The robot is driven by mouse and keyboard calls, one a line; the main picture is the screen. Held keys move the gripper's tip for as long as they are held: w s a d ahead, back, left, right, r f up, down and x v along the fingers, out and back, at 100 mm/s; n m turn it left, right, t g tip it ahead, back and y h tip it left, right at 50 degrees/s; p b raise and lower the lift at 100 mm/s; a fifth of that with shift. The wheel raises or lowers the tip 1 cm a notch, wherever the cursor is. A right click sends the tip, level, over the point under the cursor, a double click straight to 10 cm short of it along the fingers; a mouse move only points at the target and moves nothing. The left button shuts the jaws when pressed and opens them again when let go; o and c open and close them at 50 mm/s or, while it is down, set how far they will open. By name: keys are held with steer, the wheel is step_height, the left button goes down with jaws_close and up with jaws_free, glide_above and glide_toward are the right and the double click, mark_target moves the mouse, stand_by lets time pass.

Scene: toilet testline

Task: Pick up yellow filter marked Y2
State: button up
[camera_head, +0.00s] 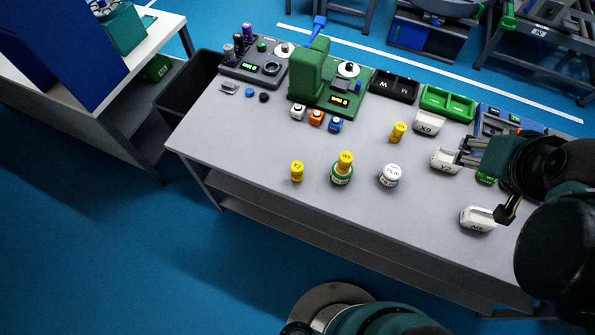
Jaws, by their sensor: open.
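A small yellow filter (297,172) stands upright on the grey table near its front edge; its label looks like Y2 but is very small. A second yellow filter (398,132) stands farther back, its label unreadable. A third yellow piece (345,160) sits on top of a green and white jar (343,177); its label is hard to read. My gripper (464,151) is open at the right side of the table, beside a white labelled box (442,161), well to the right of all the yellow filters. The arm hides part of the table's right end.
A white round container (389,175) stands right of the jar. White boxes (428,123) (477,219) stand to the right. A green machine (308,75), a black tray (394,86) and a green tray (448,104) line the back. The table's front left (235,150) is clear.

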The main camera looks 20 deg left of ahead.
steer(key=a, duration=0.1)
steer(key=n+g+y+b, duration=0.1)
steer(key=n+g+b, duration=0.4)
steer(key=n, duration=1)
glide_above(298, 166)
steer(key=w+d, duration=0.5)
steer(key=d, duration=0.4)
step_height(298, 166, down, 20)
steer(key=g, duration=0.1)
steer(key=s+a+f+n, duration=0.1)
steer(key=a+f, duration=0.1)
steer(key=s+a+f+n, duration=0.1)
steer(key=s+a+f, duration=0.1)
steer(key=a+f, duration=0.1)
steer(key=s+a+f+n+g, duration=0.1)
steer(key=a+f, duration=0.2)
steer(key=shift+s+a+f+n+h, duration=0.1)
steer(key=shift+s+a+n+h, duration=0.2)
steer(key=shift+h, duration=0.1)
steer(key=shift+s+a+f, duration=0.25)
steer(key=shift+f, duration=0.1)
steer(key=shift+f, duration=0.1)
